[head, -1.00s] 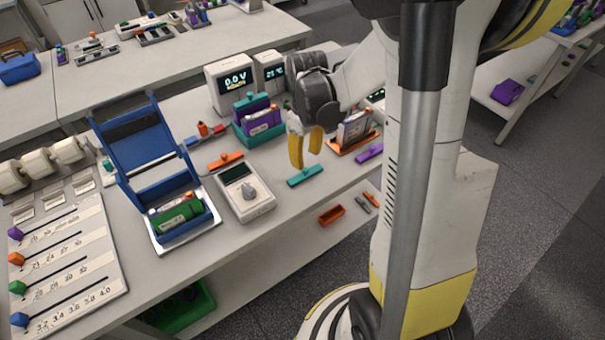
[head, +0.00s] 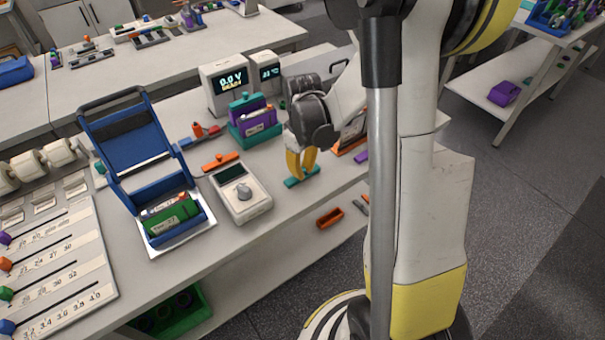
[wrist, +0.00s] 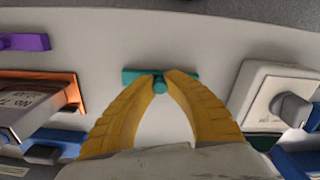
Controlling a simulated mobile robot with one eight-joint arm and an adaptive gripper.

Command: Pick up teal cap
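The teal cap (head: 291,183) is a short bar with a round knob, lying on the bench near its front edge in the head view. In the wrist view the teal cap (wrist: 131,76) lies crosswise just beyond my fingertips, with its knob towards me. My gripper (head: 301,176) points down with its yellow fingers at the cap. In the wrist view my gripper (wrist: 161,76) has one fingertip on each side of the knob, with little gap between them. I cannot tell if the fingers press on the knob. The fingers hide part of the bar.
An orange-edged holder (wrist: 72,95) and purple cap (wrist: 25,42) are on the other side. A blue open-lidded case (head: 125,135) stands farther left.

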